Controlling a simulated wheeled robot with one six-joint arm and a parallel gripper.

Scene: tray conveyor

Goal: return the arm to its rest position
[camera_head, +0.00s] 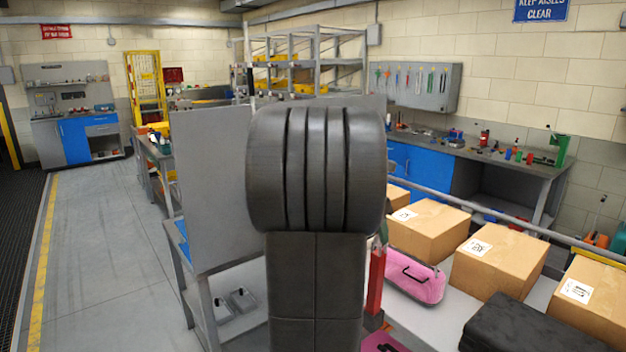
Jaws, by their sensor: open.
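My arm (316,170) stands upright in the middle of the camera_head view, a dark grey link with a thick ribbed joint at its top. It fills much of the centre and hides what lies behind it. My gripper is not in view, so I cannot see what is near it.
On the right, a conveyor carries several cardboard boxes (432,232), a pink case (415,275) and a black case (515,328). A red post (375,280) stands close to my arm's right side. A grey bench (225,262) is at its left. The floor (105,255) further left is clear.

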